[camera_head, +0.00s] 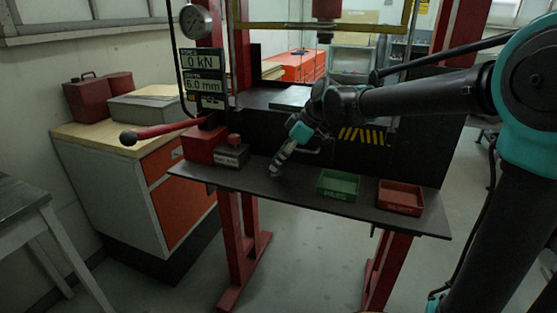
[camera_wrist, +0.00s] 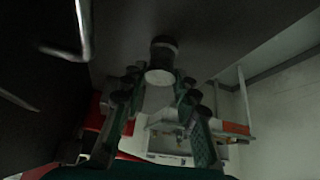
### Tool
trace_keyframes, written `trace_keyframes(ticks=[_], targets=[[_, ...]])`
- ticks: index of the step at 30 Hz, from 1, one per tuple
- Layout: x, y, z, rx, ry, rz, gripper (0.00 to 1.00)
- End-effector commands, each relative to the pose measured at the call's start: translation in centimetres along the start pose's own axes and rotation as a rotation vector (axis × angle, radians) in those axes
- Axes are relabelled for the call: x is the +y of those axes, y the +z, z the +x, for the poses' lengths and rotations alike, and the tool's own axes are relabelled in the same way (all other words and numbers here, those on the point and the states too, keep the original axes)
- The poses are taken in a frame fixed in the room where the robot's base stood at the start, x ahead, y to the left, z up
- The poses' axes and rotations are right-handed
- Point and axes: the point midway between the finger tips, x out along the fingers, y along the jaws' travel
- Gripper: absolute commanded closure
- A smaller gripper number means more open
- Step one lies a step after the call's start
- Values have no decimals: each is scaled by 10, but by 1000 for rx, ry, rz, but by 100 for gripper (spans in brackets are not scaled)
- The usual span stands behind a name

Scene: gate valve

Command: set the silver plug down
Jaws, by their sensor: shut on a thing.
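My gripper (camera_head: 277,168) points down and to the left, with its fingertips close to the dark shelf (camera_head: 240,179) of the red press. In the wrist view, my gripper (camera_wrist: 158,82) has a finger on each side of the silver plug (camera_wrist: 160,76), a short cylinder with a pale end face and a darker far part. It is shut on the plug. The plug's far end is against or close to a dark surface; I cannot tell whether it touches. In the head view the plug is too small to make out from the fingers.
A green tray (camera_head: 338,194) and a red tray (camera_head: 401,209) stand on the shelf to the right. The shelf between grey block and green tray is clear apart from my gripper.

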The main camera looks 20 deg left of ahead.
Motion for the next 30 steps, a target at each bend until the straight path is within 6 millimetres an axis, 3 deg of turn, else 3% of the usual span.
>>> trace_keyframes(ticks=[1,5,17,30], targets=[[0,0,0,0,0,0,67],[0,0,0,0,0,0,51],[0,-1,-5,0,0,1,50],[0,0,-87,0,2,3,50]])
